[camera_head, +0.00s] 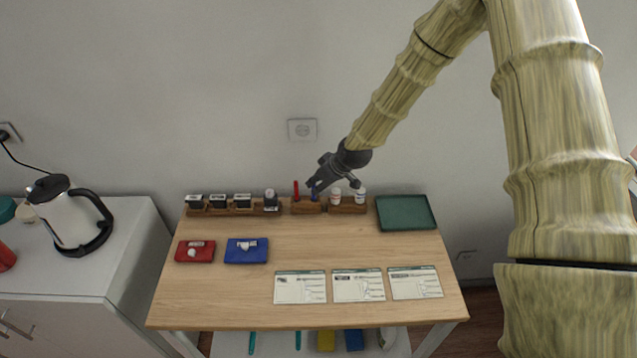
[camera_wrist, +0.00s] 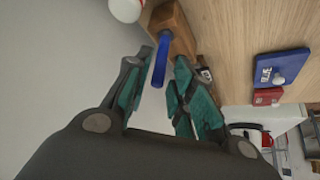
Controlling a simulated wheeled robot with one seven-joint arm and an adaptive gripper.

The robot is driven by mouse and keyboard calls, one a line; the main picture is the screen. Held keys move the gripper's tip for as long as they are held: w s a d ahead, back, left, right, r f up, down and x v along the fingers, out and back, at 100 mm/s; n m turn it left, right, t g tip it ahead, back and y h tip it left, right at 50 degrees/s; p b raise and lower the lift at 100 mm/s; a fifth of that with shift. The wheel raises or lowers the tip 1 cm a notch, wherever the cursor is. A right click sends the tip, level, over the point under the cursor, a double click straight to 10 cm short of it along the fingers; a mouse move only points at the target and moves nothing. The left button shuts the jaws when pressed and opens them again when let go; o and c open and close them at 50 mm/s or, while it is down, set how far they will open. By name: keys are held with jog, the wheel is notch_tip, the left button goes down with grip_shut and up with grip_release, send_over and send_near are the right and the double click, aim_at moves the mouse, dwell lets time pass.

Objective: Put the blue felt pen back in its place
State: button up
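The blue felt pen (camera_wrist: 160,62) stands in a slot of a wooden pen holder (camera_wrist: 174,22) at the back of the counter. In the head view the blue pen (camera_head: 315,193) shows just below my gripper (camera_head: 316,184), beside a red pen (camera_head: 296,188) in the same holder (camera_head: 304,208). My gripper (camera_wrist: 164,58) is open in the wrist view, with its teal-padded fingers on either side of the blue pen. Gaps show between the pen and both fingers. The red pen cannot be made out in the wrist view.
White bottles (camera_head: 335,196) stand in a rack right of the pens. Black-labelled boxes (camera_head: 243,201) and a dark stamp (camera_head: 270,201) stand left. A green tray (camera_head: 405,213), red pad (camera_head: 195,251), blue pad (camera_head: 246,251) and printed cards (camera_head: 358,285) lie on the counter. The middle is clear.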

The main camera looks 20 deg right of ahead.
jog(key=p+v, duration=0.1)
jog(key=v, duration=0.2)
jog(key=shift+r, duration=0.1)
dwell(0.3)
jog(key=o, duration=0.6)
jog(key=shift+c, duration=0.2)
jog(key=v, duration=1.2)
